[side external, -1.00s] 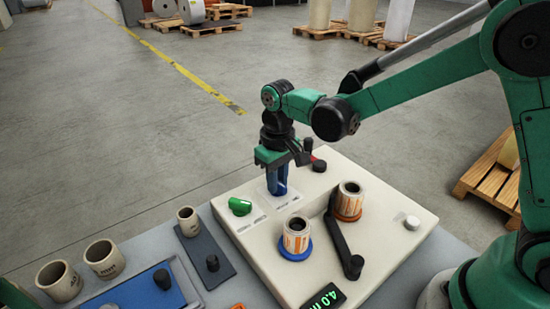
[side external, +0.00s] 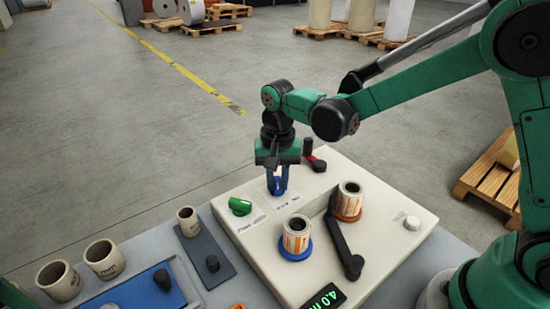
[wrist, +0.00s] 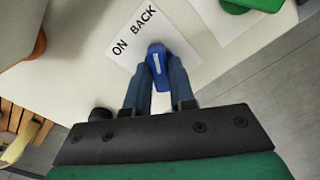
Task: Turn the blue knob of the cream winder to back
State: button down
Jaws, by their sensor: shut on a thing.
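The cream winder (side external: 370,262) stands on the grey bench. Its blue knob (wrist: 157,60) shows between my gripper's fingertips in the wrist view, with a white line along its top. My gripper (side external: 277,188) points down over the winder's far left part and is shut on the knob; its fingers hide most of the knob in the side view. A white label (wrist: 138,33) beside the knob reads "ON BACK". Which word the knob's line points at, I cannot tell.
A green knob (side external: 240,206) sits left of my gripper on the same panel. A red-and-black lever (side external: 315,162) stands just behind to the right. Two labelled rolls (side external: 297,236) and a black arm (side external: 343,240) rise from the winder's top.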

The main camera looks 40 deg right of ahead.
aim_at(278, 182)
dwell(0.3)
jog(key=c, duration=0.7)
grip_release()
jog(key=shift+c, duration=0.2)
jog(key=shift+r, duration=0.1)
jog(key=shift+r, duration=2.75)
